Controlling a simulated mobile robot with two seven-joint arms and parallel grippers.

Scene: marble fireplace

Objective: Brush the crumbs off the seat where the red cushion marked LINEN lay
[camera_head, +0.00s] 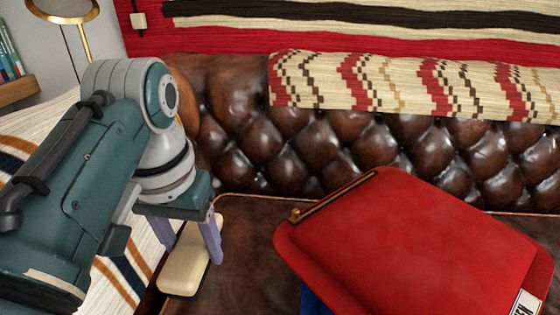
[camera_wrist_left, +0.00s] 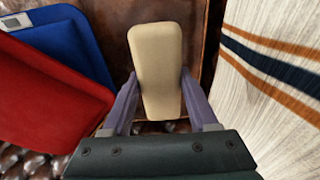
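A red cushion (camera_head: 420,240) with a brass zip along one edge lies on the right of the brown leather seat (camera_head: 245,240). Its white label, at the lower right, is cut off by the frame edge. My left gripper (camera_head: 190,235) is shut on a cream brush (camera_head: 183,268), a rounded block, at the left end of the seat. The brush (camera_wrist_left: 157,70) also shows between both fingers in the left wrist view; its bristles are hidden, and I cannot tell whether it touches the seat. I make out no crumbs. My right gripper is out of view.
A blue cushion (camera_wrist_left: 68,42) with a pale label lies partly under the red one. A striped cream cloth (camera_wrist_left: 275,60) covers the left side. The tufted backrest (camera_head: 260,145) carries a patterned throw (camera_head: 410,85). A bare strip of seat lies between brush and cushions.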

